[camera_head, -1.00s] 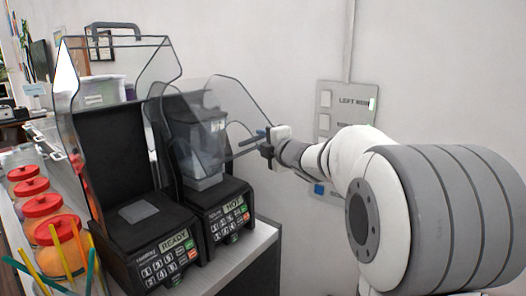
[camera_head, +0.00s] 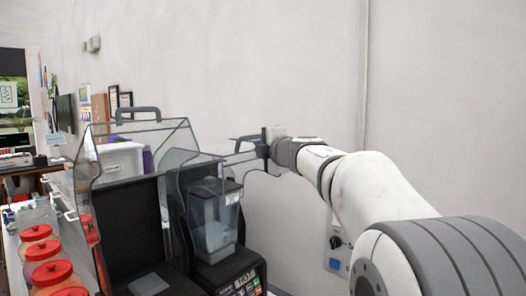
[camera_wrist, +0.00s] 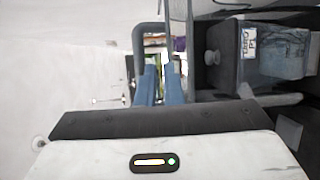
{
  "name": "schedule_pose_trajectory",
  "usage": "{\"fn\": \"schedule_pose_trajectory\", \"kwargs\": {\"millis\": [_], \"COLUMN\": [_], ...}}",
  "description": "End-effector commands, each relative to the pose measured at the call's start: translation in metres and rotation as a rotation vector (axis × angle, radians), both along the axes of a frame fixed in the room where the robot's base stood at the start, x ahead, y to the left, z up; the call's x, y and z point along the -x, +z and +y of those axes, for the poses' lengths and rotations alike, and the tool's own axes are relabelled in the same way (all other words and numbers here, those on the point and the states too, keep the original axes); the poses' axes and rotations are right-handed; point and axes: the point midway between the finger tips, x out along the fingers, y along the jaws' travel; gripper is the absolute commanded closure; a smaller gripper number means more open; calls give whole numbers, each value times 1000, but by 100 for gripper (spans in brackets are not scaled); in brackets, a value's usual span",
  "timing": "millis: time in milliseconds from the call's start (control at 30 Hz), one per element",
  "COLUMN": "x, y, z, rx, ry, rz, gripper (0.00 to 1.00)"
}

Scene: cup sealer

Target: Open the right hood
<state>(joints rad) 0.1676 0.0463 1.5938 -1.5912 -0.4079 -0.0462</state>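The right hood (camera_head: 205,163) is a clear grey-edged shell on the right machine, above the jug (camera_head: 213,220). It looks raised and tilted, though its exact angle is hard to tell. My gripper (camera_head: 243,148) is at its right edge, beside the hood's handle. In the wrist view, the two blue fingers of my gripper (camera_wrist: 158,72) are a little apart. The grey handle (camera_wrist: 138,55) runs along the outer side of the left finger, and nothing clearly shows between the fingers. Whether the finger touches the handle cannot be told.
The left machine's hood (camera_head: 88,170) stands raised, with its handle (camera_head: 137,112) on top, close beside the right hood. Red-lidded jars (camera_head: 42,250) line the counter's left side. A wall panel (camera_head: 337,252) is below my arm. Open space lies above the machines.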

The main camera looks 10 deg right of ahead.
Motion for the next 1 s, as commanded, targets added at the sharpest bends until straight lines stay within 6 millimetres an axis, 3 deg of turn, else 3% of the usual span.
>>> {"fn": "schedule_pose_trajectory", "kwargs": {"millis": [33,133,233,1000], "x": [-4,-4,-4,16], "y": [-14,-14,-14,39], "z": [1,0,-1,10], "rx": [1,1,1,2], "ry": [3,2,1,3], "rz": [22,21,21,3], "gripper": [76,68,67,66]}}
